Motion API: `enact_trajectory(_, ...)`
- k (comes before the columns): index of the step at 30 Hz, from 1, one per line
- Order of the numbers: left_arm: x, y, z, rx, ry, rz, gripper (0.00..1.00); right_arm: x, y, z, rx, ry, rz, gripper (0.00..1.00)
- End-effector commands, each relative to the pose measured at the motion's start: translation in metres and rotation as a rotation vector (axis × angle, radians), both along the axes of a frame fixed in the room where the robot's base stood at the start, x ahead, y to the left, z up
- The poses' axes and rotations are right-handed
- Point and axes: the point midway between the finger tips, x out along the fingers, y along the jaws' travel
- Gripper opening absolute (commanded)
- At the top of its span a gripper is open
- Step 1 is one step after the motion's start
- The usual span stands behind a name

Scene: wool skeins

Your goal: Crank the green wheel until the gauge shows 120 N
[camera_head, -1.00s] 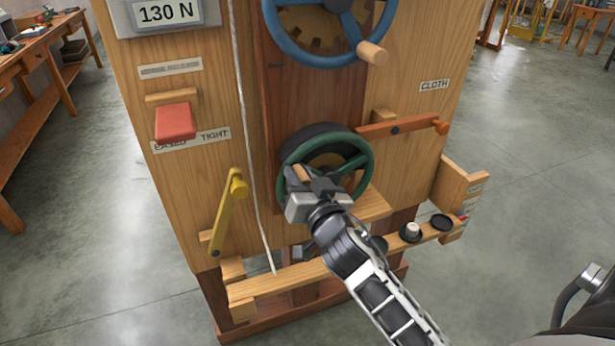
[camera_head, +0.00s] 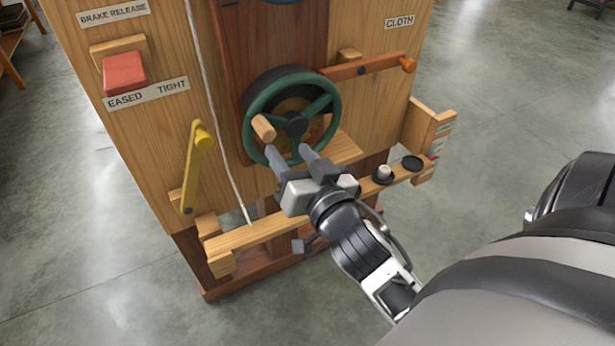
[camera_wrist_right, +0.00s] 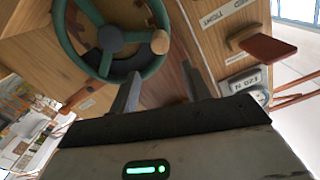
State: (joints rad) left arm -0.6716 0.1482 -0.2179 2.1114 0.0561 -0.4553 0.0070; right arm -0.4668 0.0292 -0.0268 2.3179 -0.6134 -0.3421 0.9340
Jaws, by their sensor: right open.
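The green wheel (camera_head: 297,124) is on the front of the wooden machine, with its wooden crank knob (camera_head: 263,127) at the left of the hub. Both also show in the right wrist view, the wheel (camera_wrist_right: 110,39) and its knob (camera_wrist_right: 160,42). My right gripper (camera_head: 289,154) is open and empty, with its fingertips at the wheel's lower rim, just below the knob and apart from it. The gauge (camera_wrist_right: 245,83) shows upside down and small in the right wrist view and seems to read 120 N. It is outside the head view. My left gripper is not in view.
A red brake block (camera_head: 124,73) sits above the EASED/TIGHT label. A yellow lever (camera_head: 194,168) is at the left and an orange lever (camera_head: 366,68) is right of the wheel. A wooden ledge (camera_head: 245,237) with dark round pieces runs below. Open floor surrounds the machine.

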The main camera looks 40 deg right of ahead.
Motion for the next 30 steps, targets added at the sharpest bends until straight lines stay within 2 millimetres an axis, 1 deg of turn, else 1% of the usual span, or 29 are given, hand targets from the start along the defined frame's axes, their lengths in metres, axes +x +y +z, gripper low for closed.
enact_trajectory(1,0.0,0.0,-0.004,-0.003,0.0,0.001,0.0,-0.012,0.002,-0.003,0.004,0.003,-0.001,0.48)
enact_trajectory(3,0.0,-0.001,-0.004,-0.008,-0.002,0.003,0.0,-0.025,0.004,-0.003,0.002,0.003,-0.002,0.48)
enact_trajectory(6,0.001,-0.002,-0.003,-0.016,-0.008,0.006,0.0,-0.038,0.006,-0.002,0.002,0.002,-0.001,0.48)
enact_trajectory(9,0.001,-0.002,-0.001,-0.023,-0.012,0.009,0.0,-0.047,0.007,-0.001,0.001,0.0,-0.001,0.48)
enact_trajectory(14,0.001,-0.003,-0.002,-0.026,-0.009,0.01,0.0,-0.052,0.008,0.0,-0.001,-0.002,-0.001,0.48)
enact_trajectory(28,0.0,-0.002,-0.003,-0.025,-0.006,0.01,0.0,-0.052,0.008,0.001,0.0,-0.002,0.0,0.48)
enact_trajectory(30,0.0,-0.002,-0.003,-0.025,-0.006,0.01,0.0,-0.052,0.009,-0.002,-0.002,0.004,0.004,0.48)
